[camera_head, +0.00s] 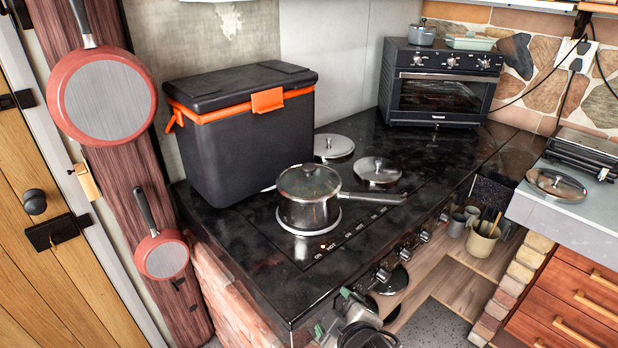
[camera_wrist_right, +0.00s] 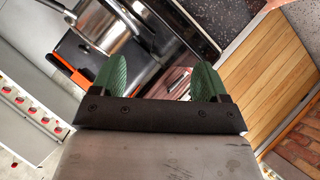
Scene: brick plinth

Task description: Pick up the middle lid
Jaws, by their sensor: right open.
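Another glass lid (camera_head: 308,180) sits on a steel pot (camera_head: 306,212) with a long dark handle. A third glass lid (camera_head: 556,184) lies on the grey counter at the right. A flat silver disc (camera_head: 333,146) lies farther back on the hob; I cannot tell whether it is a lid. My right gripper (camera_head: 333,312) is low at the front edge, well apart from the lids. Its green fingers (camera_wrist_right: 157,78) are open and empty. My left gripper is out of view.
A black cooler with orange trim (camera_head: 245,138) stands left of the pot. A toaster oven (camera_head: 440,82) fills the back right. The counter's front edge has knobs (camera_head: 404,250); shelves with cups (camera_head: 482,240) lie below. Bare black surface (camera_head: 265,285) is at front left.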

